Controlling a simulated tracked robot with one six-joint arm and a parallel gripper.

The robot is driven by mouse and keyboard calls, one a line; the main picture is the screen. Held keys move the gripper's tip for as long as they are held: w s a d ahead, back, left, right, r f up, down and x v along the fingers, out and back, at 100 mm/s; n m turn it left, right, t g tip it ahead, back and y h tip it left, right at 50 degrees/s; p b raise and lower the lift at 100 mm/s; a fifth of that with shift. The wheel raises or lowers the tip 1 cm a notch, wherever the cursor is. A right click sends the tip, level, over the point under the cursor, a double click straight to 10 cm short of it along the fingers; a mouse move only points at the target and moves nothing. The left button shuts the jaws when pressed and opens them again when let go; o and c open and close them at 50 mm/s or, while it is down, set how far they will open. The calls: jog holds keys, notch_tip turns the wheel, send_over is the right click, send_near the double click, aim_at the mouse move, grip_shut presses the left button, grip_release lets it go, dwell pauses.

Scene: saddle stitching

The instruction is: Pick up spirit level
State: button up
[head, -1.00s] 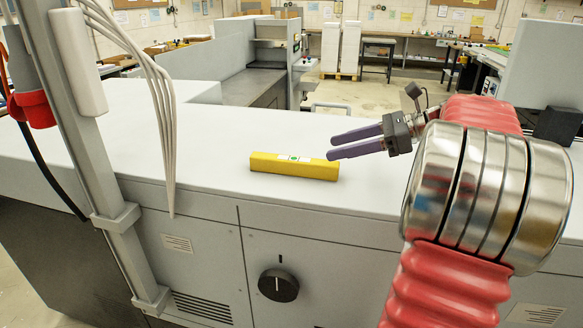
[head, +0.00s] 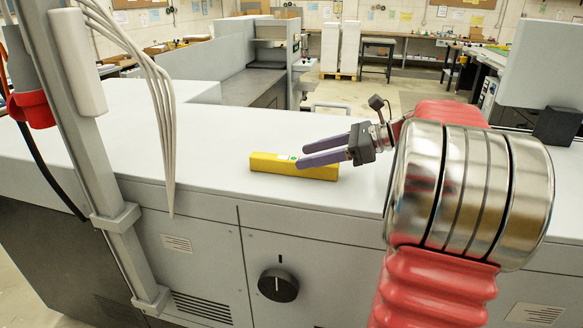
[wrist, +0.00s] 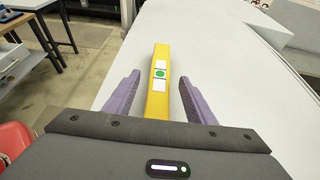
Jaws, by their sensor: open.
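The yellow spirit level (head: 268,165) lies flat on the white machine top, near its front edge. It has a green spot between two white patches, and it also shows in the wrist view (wrist: 161,56). My gripper (head: 299,152) is open, with purple fingers reaching left over the right part of the level in the head view. In the wrist view my gripper (wrist: 162,92) has one finger on each side of the level, with gaps between. The level is not held. Its near end is hidden behind the gripper body in the wrist view.
The white machine top (head: 220,135) is clear around the level. A grey post with hanging cables (head: 165,110) stands at the left. A black box (head: 556,126) sits at the right. A black knob (head: 278,285) is on the front panel.

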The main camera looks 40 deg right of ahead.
aim_at(301, 157)
jog(key=shift+x, duration=1.5)
jog(key=shift+c, duration=0.3)
grip_shut()
